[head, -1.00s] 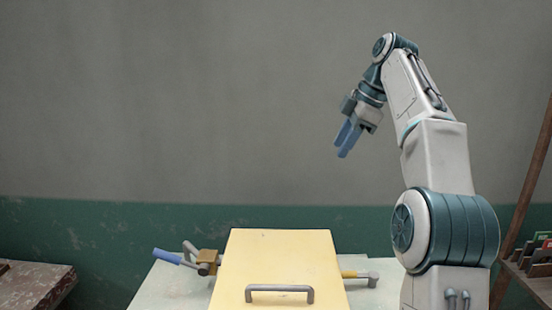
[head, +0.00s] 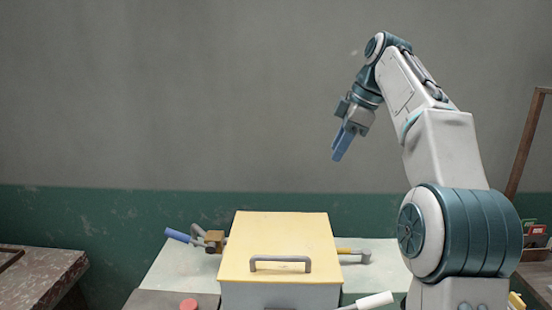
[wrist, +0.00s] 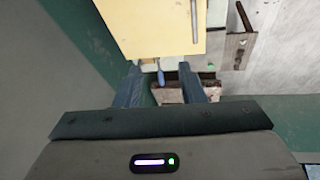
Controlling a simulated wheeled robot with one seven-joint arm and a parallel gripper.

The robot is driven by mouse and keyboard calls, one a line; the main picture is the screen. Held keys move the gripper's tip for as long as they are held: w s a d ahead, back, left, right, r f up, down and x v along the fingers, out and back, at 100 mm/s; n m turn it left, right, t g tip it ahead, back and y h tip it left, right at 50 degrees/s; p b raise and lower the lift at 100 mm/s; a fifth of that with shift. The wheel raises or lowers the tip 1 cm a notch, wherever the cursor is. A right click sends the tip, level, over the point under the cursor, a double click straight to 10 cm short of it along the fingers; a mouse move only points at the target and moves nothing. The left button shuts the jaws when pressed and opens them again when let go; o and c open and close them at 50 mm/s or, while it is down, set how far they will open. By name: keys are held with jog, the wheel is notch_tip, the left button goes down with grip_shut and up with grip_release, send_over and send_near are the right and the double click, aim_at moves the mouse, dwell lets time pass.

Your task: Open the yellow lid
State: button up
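A closed yellow lid (head: 278,235) lies on top of a light grey box (head: 280,297) below my gripper in the head view. A grey bar handle (head: 280,259) runs along the lid's near edge. The lid also shows at the top of the wrist view (wrist: 150,25), with the handle (wrist: 195,20) near its right side. My gripper (head: 341,145) is high above and behind the box's right side, apart from it. In the wrist view my gripper's two fingers (wrist: 160,78) are spread with nothing held between them.
A blue-handled clamp-like tool (head: 195,238) is left of the box. A grey-ended tool (head: 357,257) is to its right. A white cylinder (head: 371,301) and a red round thing (head: 188,304) are in front. Side tables (head: 40,275) flank the pale worktop (head: 170,270).

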jog(key=s+a+f+m+h+b, duration=0.1)
jog(key=s+f+m+h, duration=0.1)
jog(key=s+f+m, duration=0.5)
jog(key=s+f, duration=0.1)
jog(key=s, duration=0.2)
jog(key=shift+s+a+m+t, duration=0.3)
jog(key=shift+s+a, duration=0.1)
jog(key=s+d+f+m, duration=0.1)
jog(key=s+f+m, duration=0.2)
jog(key=s+f, duration=0.3)
jog(key=s+f+m+h, duration=0.1)
jog(key=s+f+m, duration=0.1)
jog(key=s+f, duration=0.4)
jog(key=s+d+f+m+h+b, duration=0.1)
jog(key=s+f+m, duration=0.2)
jog(key=s+f, duration=0.3)
jog(key=shift+s+d+f+m+t, duration=0.15)
jog(key=shift+s+d+f+t, duration=0.05)
jog(key=shift+f, duration=0.25)
jog(key=shift+s+d+f+m+t, duration=0.15)
jog(key=shift+f+t, duration=0.05)
jog(key=shift+f, duration=0.2)
jog(key=c, duration=0.4)
jog(key=shift+s+f, duration=0.1)
jog(key=shift+f, duration=0.05)
grip_shut()
jog(key=shift+d, duration=0.1)
